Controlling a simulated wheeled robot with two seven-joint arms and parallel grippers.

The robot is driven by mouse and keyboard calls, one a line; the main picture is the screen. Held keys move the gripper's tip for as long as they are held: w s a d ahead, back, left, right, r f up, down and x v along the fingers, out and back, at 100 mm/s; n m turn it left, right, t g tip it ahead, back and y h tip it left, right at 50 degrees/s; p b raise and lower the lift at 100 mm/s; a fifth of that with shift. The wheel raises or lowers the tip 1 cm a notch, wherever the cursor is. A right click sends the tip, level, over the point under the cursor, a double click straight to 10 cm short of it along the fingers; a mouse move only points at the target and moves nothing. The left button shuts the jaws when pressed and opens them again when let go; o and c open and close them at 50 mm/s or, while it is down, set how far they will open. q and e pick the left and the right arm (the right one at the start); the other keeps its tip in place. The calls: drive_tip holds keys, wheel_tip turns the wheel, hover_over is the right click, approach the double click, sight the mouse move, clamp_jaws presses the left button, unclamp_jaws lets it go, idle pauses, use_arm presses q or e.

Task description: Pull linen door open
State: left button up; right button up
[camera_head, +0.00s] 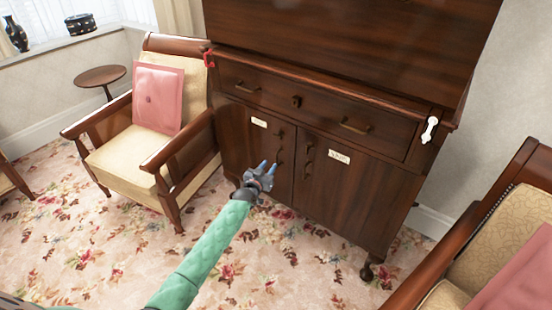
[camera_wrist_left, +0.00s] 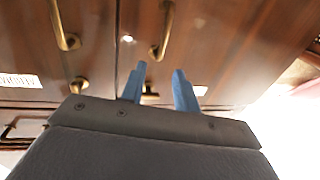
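A dark wooden cabinet has two lower doors, a left door (camera_head: 245,143) and a right door (camera_head: 350,195), each with a small white label. The label print is too small to read, so I cannot tell which is the linen door. Brass handles sit near the middle seam: the left door handle (camera_head: 280,156) and the right door handle (camera_head: 306,162). My left gripper (camera_head: 267,168) is open and empty, in front of the left door near its handle. In the left wrist view, its blue fingers (camera_wrist_left: 160,80) stand apart, with the left door handle (camera_wrist_left: 163,32) beyond them. My right gripper is out of view.
A cushioned armchair (camera_head: 120,150) stands left of the cabinet and another armchair (camera_head: 520,215) at the right front. A drawer (camera_head: 305,103) lies above the doors. A small round table (camera_head: 100,75) stands at the back left. Flowered carpet before the cabinet is clear.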

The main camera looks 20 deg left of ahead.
use_arm(q)
drive_tip(key=w, duration=0.6)
drive_tip(key=shift+w+d, duration=0.35)
drive_tip(key=shift+d, duration=0.1)
clamp_jaws()
